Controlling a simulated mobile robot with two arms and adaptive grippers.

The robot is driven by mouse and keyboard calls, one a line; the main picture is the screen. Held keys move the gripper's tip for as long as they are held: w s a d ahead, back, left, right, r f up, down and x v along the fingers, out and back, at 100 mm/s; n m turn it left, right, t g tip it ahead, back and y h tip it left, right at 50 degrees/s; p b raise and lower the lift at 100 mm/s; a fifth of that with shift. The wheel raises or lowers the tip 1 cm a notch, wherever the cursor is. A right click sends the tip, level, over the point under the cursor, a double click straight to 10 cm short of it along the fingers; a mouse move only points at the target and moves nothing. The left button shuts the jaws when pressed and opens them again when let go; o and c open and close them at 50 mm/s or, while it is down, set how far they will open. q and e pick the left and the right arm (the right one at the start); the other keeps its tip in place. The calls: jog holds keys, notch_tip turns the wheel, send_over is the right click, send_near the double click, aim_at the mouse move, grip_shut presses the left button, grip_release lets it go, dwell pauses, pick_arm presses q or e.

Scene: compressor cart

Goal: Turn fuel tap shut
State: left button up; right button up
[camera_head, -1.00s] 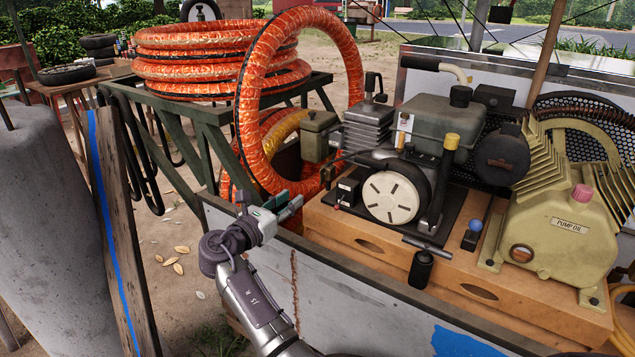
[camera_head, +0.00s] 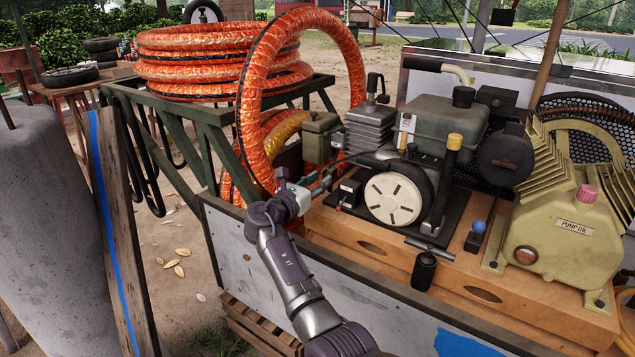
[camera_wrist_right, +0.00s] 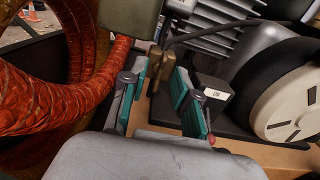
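A small brass fitting, which looks like the fuel tap (camera_wrist_right: 154,60), shows in the right wrist view just below the olive tank (camera_wrist_right: 130,16). A thin dark line runs from it toward the engine. My right gripper (camera_wrist_right: 158,88) is open and empty, its two teal-padded fingers apart. The fitting appears between and just beyond the fingertips; I cannot tell whether they touch it. In the head view my right gripper (camera_head: 314,188) is below the olive tank (camera_head: 320,138), left of the engine, and the tap is hard to make out. My left gripper is not in view.
An orange hose (camera_head: 249,110) loops close on the left of my right gripper. The black switch box (camera_head: 349,192), marked ON in the wrist view, and the cream recoil cover (camera_head: 393,198) are close on the right. The wooden base (camera_head: 370,243) lies below.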

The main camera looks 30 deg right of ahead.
grip_shut()
